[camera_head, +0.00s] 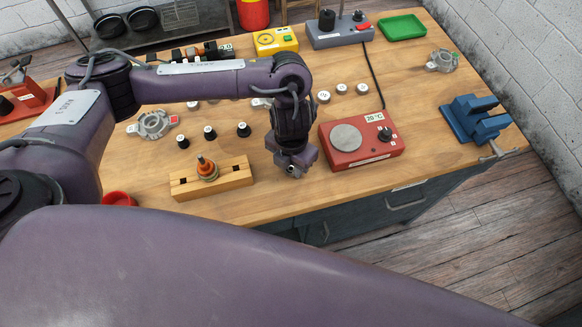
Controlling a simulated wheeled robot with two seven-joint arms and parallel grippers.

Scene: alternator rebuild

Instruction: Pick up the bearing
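Several small round silver-white parts that look like bearings lie on the wooden table; three of them, a left one (323,97), a middle one (341,89) and a right one (362,89), sit behind the red hot plate. I cannot tell which is the task's bearing. My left gripper (292,172) points down over the table's front part, between the wooden block and the hot plate, nearer the front edge than these parts. Its fingers are small and dark, and their opening does not show clearly. My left arm hides part of the table behind it. My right gripper is out of view.
A red hot plate (368,153) stands right of the gripper. A wooden block (236,179) holds a rotor-like shaft (207,168). Black white-topped pieces (243,130), a metal housing (153,125), a blue vise (462,122), a green tray (416,27) and a yellow meter (275,41) stand around.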

